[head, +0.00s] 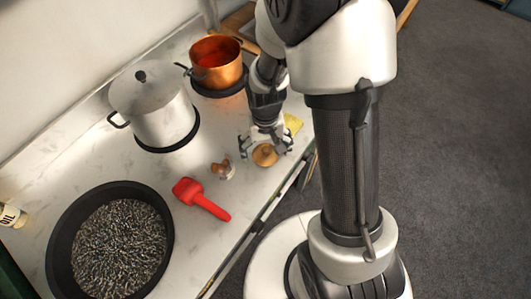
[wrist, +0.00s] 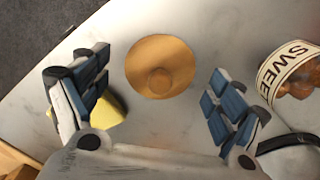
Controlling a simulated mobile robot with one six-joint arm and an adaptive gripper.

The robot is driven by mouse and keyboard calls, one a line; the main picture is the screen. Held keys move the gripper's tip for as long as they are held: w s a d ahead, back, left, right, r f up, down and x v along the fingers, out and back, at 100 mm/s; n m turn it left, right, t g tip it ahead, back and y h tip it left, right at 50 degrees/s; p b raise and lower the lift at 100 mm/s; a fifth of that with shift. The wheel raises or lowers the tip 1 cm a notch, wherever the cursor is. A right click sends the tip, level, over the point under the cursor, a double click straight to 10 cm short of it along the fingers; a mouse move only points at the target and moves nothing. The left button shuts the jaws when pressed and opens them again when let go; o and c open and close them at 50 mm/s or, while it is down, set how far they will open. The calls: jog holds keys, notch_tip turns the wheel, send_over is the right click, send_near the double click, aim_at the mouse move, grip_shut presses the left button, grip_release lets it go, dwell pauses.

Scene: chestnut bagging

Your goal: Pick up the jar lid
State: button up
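The jar lid (head: 265,155) is a round, golden-brown disc with a small knob, lying on the pale marble counter near its front edge. In the wrist view the lid (wrist: 160,68) lies flat between and just beyond my fingertips, with its knob facing the camera. My gripper (head: 265,143) is above the lid, pointing down. In the wrist view my gripper (wrist: 158,85) has its two fingers wide apart, with nothing between them touching. A small jar (head: 223,169) stands left of the lid; its label in the wrist view (wrist: 292,66) begins "SWEE".
A steel lidded pot (head: 155,110) and a copper pot (head: 217,65) stand behind. A yellow item (head: 292,123) lies right of the gripper.

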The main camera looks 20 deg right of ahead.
jog(key=c, duration=1.1)
jog(key=shift+s, duration=0.15)
jog(key=c, duration=0.5)
jog(key=shift+o, duration=0.2)
jog(key=shift+f, duration=0.1)
